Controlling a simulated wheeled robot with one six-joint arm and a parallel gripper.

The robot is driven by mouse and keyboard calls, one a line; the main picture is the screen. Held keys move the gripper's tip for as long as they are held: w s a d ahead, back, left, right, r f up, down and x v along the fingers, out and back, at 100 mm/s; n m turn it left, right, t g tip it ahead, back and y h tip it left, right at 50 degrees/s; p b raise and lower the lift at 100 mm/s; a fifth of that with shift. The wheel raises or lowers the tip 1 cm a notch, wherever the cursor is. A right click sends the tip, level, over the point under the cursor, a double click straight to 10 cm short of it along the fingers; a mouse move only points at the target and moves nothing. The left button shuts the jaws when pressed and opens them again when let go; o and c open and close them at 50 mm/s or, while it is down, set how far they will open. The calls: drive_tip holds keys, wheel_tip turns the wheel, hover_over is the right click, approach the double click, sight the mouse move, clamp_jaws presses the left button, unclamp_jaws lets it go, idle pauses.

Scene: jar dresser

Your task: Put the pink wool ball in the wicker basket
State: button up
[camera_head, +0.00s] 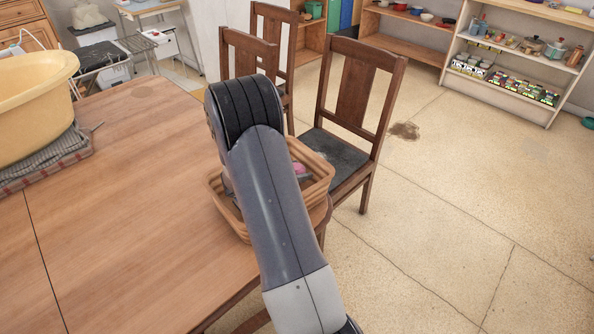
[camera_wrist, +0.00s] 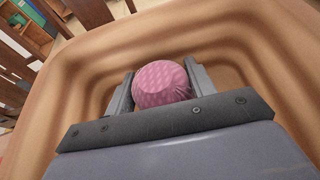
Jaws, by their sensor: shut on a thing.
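The pink wool ball (camera_wrist: 160,83) is between the two fingers of my gripper (camera_wrist: 160,88) in the wrist view. My gripper is shut on it. The wicker basket (camera_wrist: 60,95) surrounds the ball and fingers in the wrist view, with its tan ribbed walls around them. I cannot tell whether the ball touches the basket floor. In the head view the basket (camera_head: 322,176) stands at the table's right corner, and my arm covers much of it. A small bit of the pink ball (camera_head: 299,168) shows inside it; my gripper is hidden there.
The wooden table (camera_head: 120,220) has clear room left of the basket. A yellow tub (camera_head: 30,100) stands on a folded cloth (camera_head: 50,158) at the left. Wooden chairs (camera_head: 354,95) stand close behind the basket. Shelves (camera_head: 520,60) line the back wall.

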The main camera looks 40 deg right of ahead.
drive_tip(key=o, duration=1)
drive_tip(key=shift+r, duration=0.15)
drive_tip(key=shift+r+p, duration=0.3)
drive_tip(key=shift+p, duration=0.1)
drive_tip(key=v, duration=1.2)
drive_tip(key=shift+r, duration=0.15)
